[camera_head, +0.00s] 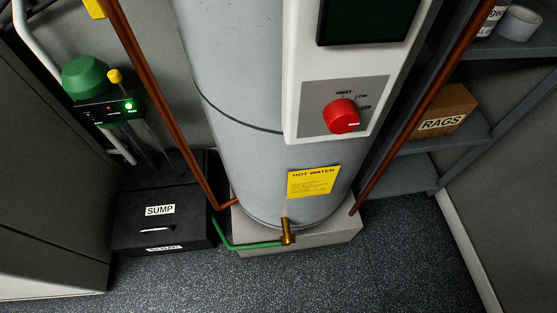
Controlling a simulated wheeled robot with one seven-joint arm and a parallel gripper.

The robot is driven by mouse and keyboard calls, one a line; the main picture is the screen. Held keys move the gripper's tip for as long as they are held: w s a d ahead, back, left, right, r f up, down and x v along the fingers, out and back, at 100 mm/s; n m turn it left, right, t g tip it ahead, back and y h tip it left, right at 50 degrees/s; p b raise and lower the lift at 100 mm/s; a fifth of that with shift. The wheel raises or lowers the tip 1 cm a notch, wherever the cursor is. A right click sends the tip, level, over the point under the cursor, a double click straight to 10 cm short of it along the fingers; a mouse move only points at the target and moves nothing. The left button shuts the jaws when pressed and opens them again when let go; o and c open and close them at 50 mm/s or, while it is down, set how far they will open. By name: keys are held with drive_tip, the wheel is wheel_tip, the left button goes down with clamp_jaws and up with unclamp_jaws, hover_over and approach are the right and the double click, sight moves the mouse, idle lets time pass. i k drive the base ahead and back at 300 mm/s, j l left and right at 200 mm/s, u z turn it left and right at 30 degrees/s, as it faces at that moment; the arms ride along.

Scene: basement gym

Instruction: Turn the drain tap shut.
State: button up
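The drain tap (287,232) is a small brass fitting low on the front of the grey hot water cylinder (230,80). A brass piece stands upright on it, and a green hose (250,246) runs from it to the left. I cannot tell from this view which part is the handle or how it is turned. My gripper is not in view.
The cylinder stands on a pale plinth (340,232) between two copper pipes (160,100). A white panel with a red dial (341,116) is above. A black sump box (160,225) is left, and grey shelves with a rags box (436,115) are right. The front floor is clear.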

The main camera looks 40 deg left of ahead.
sight(288, 239)
drive_tip(key=l+u, duration=0.1)
drive_tip(key=u, duration=0.25)
drive_tip(key=k+l+u, duration=0.1)
drive_tip(key=u, duration=0.25)
drive_tip(key=l+u, duration=0.1)
drive_tip(key=u, duration=0.25)
